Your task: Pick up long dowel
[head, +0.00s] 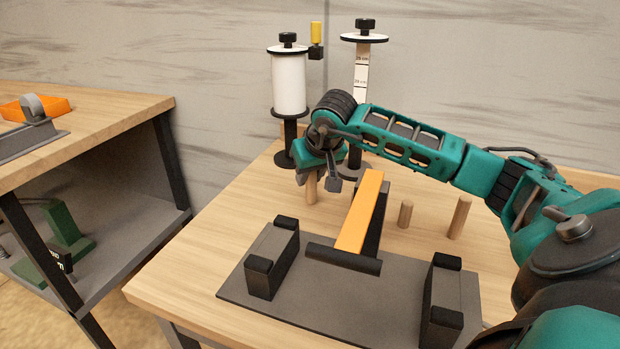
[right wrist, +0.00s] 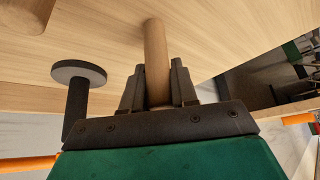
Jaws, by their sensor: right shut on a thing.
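My right gripper (head: 318,180) is at the back left of the wooden table, pointing down. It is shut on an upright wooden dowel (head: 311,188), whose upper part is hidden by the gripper. In the right wrist view, the same dowel (right wrist: 156,55) stands between the two dark fingers (right wrist: 158,88). I cannot tell whether its lower end touches the table. Two other wooden dowels stand to the right: a short one (head: 405,213) and a taller one (head: 460,217). My left gripper is not in view.
A dark grey fixture (head: 388,298) with black blocks and an orange bar (head: 361,212) fills the table's front middle. A white roll on a stand (head: 289,83) and a marked post (head: 361,75) stand at the back. Another bench (head: 95,112) is at left.

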